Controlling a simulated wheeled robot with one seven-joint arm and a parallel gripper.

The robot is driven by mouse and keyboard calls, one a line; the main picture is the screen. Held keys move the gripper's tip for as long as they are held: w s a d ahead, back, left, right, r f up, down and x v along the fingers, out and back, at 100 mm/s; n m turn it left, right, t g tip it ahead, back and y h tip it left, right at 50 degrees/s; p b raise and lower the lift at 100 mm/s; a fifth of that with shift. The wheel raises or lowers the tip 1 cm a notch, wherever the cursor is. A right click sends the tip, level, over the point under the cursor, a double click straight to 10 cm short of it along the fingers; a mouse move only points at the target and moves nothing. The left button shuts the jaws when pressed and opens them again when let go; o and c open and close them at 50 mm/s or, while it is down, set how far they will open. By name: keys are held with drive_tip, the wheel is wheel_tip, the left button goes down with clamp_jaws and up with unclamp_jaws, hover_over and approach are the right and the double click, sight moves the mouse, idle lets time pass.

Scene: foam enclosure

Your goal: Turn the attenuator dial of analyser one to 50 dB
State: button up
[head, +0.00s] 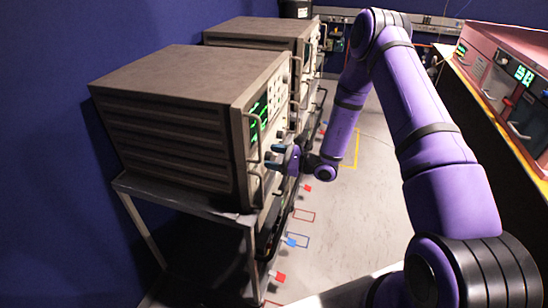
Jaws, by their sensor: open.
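Two beige-grey box instruments stand in a row on the left. The nearer analyser (165,120) has a lit green screen (258,117), buttons and bar handles on its right-facing front panel. The farther analyser (260,30) is partly hidden behind it. I cannot read which one is analyser one. My gripper (274,158) is open, with dark fingertips close to the lower part of the nearer front panel. The attenuator dial and its setting cannot be made out; I cannot tell whether the fingers touch anything.
The nearer analyser rests on a metal cart (185,203). Cables and coloured tags, including a red one (279,277), lie along the floor edge. A pink-red instrument (510,70) stands on a bench at right. The grey floor (345,210) between is open. Blue walls enclose the left.

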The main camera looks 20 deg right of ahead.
drive_tip(key=c, duration=0.9)
drive_tip(key=shift+m, duration=0.4)
drive_tip(key=m, duration=0.2)
drive_tip(key=shift+m, duration=0.4)
drive_tip(key=shift+w+m, duration=0.1)
drive_tip(key=shift+m, duration=2.1)
drive_tip(key=o, duration=0.9)
